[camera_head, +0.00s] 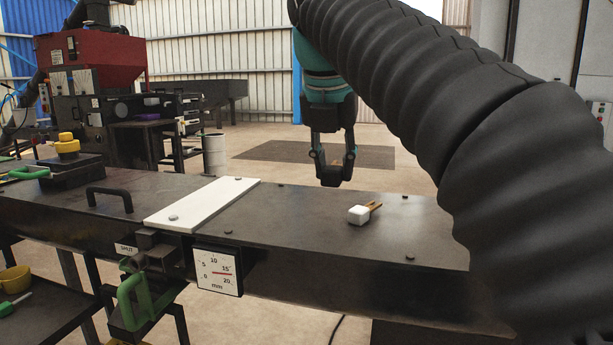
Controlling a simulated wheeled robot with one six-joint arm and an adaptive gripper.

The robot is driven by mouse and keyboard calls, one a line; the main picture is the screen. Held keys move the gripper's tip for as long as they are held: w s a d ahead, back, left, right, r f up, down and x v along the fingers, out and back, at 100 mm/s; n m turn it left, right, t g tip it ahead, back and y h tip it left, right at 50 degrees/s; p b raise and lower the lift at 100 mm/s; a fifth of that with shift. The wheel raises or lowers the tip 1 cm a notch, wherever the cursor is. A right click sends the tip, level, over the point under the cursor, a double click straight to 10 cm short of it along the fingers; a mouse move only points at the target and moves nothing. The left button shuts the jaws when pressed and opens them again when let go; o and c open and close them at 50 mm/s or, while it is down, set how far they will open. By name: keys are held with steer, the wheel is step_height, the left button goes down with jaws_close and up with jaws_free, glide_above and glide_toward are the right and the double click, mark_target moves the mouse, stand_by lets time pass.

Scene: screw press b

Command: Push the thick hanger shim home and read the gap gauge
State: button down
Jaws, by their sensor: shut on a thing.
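My gripper (333,181) hangs in the air above the far side of the dark beam (300,220). Its fingers are shut on a small dark thing, hard to tell apart from the fingertips. I cannot tell whether it is the thick hanger shim. The gap gauge (217,271) is a white square dial on the beam's front, marked 0 to 20 mm. Its red pointer lies roughly level, toward the right-hand numbers; the exact reading is too small to tell. No shim can be clearly picked out on the beam.
A white plate (203,204), a black handle (110,198) and a yellow knob (67,145) are to the left. A green handle (133,302) hangs below a "SHUT" label (126,249).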

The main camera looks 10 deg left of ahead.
steer(key=shift+s+d+r, duration=0.15)
steer(key=shift+d+r, duration=0.2)
steer(key=shift+d, duration=0.2)
steer(key=shift+s+d+r, duration=0.15)
steer(key=shift+d+r, duration=0.15)
steer(key=shift+d, duration=0.2)
steer(key=shift+a, duration=0.1)
glide_above(286, 222)
steer(key=s, duration=0.1)
step_height(286, 222, down, 7)
steer(key=shift+s+r, duration=0.1)
steer(key=shift+s, duration=0.05)
steer(key=shift+f+b, duration=0.35)
steer(key=shift+f, duration=1.6)
steer(key=shift+f, duration=0.15)
steer(key=c, duration=0.8)
jaws_free()
steer(key=shift+c, duration=0.2)
steer(key=shift+f+b, duration=0.25)
steer(key=shift+b, duration=0.5)
